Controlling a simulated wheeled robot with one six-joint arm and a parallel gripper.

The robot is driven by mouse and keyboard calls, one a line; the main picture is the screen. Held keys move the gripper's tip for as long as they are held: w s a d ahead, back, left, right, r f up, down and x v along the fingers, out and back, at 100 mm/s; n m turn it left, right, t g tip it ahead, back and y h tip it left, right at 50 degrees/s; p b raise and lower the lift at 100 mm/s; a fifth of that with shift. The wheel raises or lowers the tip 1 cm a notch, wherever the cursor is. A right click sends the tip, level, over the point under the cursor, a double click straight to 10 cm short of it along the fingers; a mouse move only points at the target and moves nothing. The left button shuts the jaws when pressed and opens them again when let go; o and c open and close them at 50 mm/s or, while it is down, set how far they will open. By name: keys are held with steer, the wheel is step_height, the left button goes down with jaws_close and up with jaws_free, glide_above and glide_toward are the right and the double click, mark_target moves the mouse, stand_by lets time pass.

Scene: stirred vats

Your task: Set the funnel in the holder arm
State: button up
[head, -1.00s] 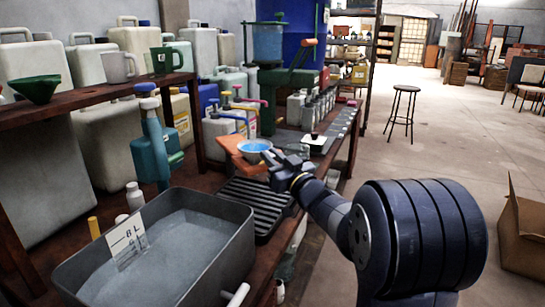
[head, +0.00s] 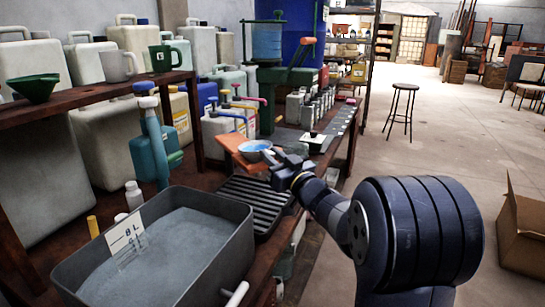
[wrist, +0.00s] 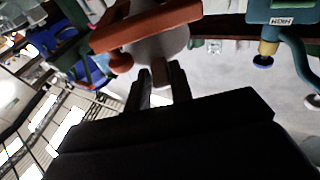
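The funnel (head: 256,146), a pale bowl with a blue inside, is at the orange holder arm (head: 232,143) at mid-bench. In the wrist view the funnel's grey underside (wrist: 163,46) shows by the orange holder arm (wrist: 150,27). It overlaps the arm, but I cannot tell whether it is fully seated. My gripper (head: 281,160) is at the funnel's near right side. In the wrist view the gripper (wrist: 161,82) has its fingers on either side of a small tan tab by the funnel, and seems shut on it.
A grey tub (head: 225,245) of greyish liquid with a marked card stands at the front, with a black ribbed rack (head: 255,203) behind it. A teal bottle (head: 150,150) is left of the holder. A green funnel (head: 35,88) sits on the upper shelf.

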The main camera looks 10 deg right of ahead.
steer(key=o, duration=0.4)
steer(key=shift+o, duration=0.2)
steer(key=p+v, duration=0.1)
steer(key=v, duration=0.9)
steer(key=shift+s+d, duration=0.2)
steer(key=shift+s, duration=0.15)
steer(key=shift+w+f, duration=0.1)
steer(key=x, duration=0.5)
steer(key=b+x, duration=0.1)
steer(key=x, duration=0.4)
steer(key=shift+w+a, duration=0.3)
steer(key=shift+a, duration=0.1)
steer(key=shift+s+r, duration=0.1)
steer(key=shift+r, duration=0.35)
